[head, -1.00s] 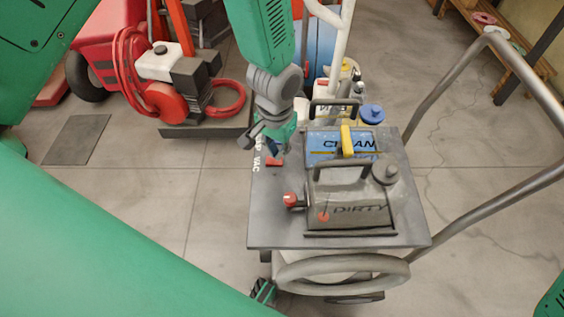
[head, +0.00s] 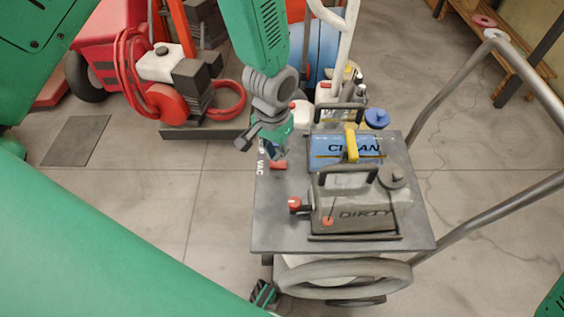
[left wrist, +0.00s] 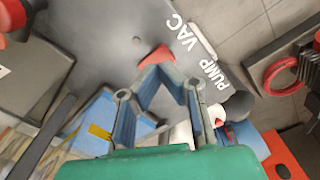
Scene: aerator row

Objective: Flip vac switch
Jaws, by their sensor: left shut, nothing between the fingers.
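The red vac switch (head: 278,165) sits on the grey cart top (head: 275,230), beside the white VAC lettering (head: 260,167). In the left wrist view the red switch (left wrist: 157,55) lies just past my fingertips, near the words VAC and PUMP. My left gripper (head: 280,153) is shut and empty, pointing down right at the switch. In the left wrist view its blue-padded fingers (left wrist: 158,75) come together close by the switch's edge; I cannot tell whether they touch it. The switch's tilt is too small to read. My right gripper is not in view.
The blue CLEAN tank (head: 330,148) and grey DIRTY tank (head: 355,212) stand right of the switch. A red knob (head: 295,204) is in front. The cart's metal handle (head: 475,225) curves out right. A red machine with a hose (head: 170,95) stands back left.

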